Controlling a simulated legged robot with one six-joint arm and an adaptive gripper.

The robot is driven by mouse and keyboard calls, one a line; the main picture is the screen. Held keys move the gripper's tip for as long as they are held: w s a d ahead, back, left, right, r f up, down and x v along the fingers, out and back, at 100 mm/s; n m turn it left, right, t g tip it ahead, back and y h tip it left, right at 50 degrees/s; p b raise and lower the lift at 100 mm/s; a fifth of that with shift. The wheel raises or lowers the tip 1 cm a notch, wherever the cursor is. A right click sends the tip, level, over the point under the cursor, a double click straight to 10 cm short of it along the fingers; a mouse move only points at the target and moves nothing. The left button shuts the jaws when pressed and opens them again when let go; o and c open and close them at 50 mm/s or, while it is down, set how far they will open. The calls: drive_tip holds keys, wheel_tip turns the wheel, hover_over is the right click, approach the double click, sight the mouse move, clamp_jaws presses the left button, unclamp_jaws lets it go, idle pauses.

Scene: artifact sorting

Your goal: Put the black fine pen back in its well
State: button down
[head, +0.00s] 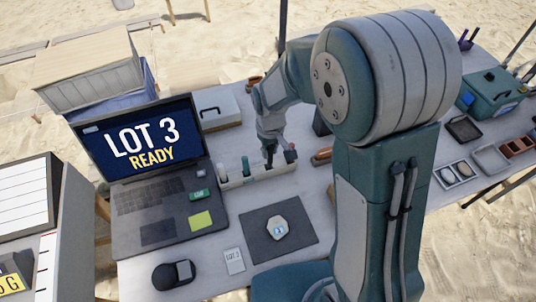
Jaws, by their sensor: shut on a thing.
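A long pale pen holder (258,176) stands on the table just behind the dark mat. My gripper (269,153) points down over the right half of this holder. It is shut on a thin dark thing that looks like the black fine pen (269,162). The pen looks roughly upright, with its lower end at the holder. I cannot tell whether its tip is inside a well or just above it.
An open laptop (150,185) reading "LOT 3 READY" stands to the left. In front are a dark mat (300,226) with a pale artifact (278,228), a lot card (234,261) and a black mouse-like item (173,275). My arm hides much of the table's middle right.

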drive_tip(key=f, duration=0.1)
drive_tip(key=w+f, duration=0.1)
drive_tip(key=f, duration=0.3)
drive_tip(key=shift+w+a, duration=0.2)
drive_tip(key=shift+w, duration=0.15)
drive_tip(key=c, duration=0.6)
unclamp_jaws()
drive_tip(key=shift+f, duration=0.15)
